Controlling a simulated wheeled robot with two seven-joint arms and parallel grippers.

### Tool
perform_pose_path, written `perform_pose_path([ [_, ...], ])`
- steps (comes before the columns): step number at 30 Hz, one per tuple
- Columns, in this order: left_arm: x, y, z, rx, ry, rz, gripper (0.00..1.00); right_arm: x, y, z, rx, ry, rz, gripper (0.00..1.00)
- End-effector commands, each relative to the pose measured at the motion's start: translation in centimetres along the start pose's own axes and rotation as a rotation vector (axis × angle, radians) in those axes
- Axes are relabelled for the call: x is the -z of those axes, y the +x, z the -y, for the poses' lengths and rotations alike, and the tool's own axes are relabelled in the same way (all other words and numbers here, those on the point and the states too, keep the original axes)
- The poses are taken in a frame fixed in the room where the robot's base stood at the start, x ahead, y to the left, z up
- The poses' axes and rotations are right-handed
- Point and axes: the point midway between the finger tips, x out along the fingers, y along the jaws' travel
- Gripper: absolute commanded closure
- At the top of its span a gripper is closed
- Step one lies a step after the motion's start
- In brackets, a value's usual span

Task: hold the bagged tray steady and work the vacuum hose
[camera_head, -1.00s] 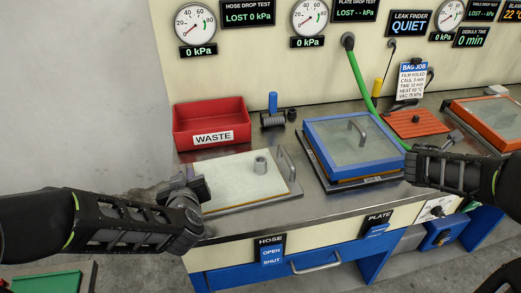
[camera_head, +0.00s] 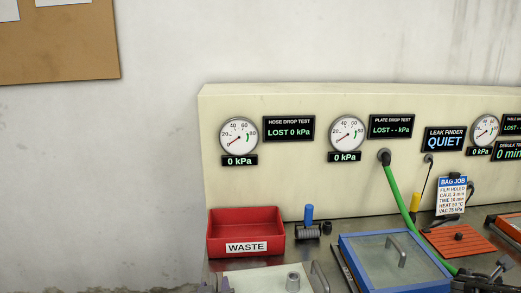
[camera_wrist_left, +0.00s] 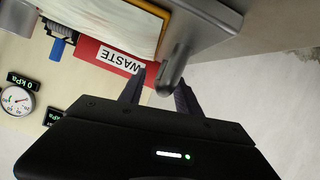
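I see a gap beside one finger; contact at the other is unclear. The green vacuum hose (camera_head: 397,188) runs from the wall panel down behind the blue-framed tray (camera_head: 350,246). Dark parts of my right arm show at the bottom right; its fingertips cannot be made out.
A red waste bin (camera_head: 245,230) stands behind the bagged tray. A blue-handled roller (camera_head: 308,222) is beside it. An orange-red mat (camera_head: 460,239) lies at right. The hose drop display (camera_head: 288,128) reads LOST 0 kPa; the leak finder (camera_head: 444,139) reads QUIET.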

Motion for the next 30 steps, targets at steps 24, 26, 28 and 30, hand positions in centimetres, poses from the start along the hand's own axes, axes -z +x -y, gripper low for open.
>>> perform_pose_path([
  [24,0.0,-7.4,0.0,0.0,0.0,0.0,0.6,0.0,0.0,0.0,0.0,0.0,0.0,0.48],
  [26,0.0,-7.4,0.0,0.0,0.0,0.0,0.6,0.0,0.0,0.0,0.0,0.0,0.0,0.48],
  [28,0.0,-7.4,0.0,0.0,0.0,0.0,0.6,0.0,0.0,0.0,0.0,0.0,0.0,0.48],
  [30,0.0,-7.4,0.0,0.0,0.0,0.0,0.6,0.0,0.0,0.0,0.0,0.0,0.0,0.48],
])
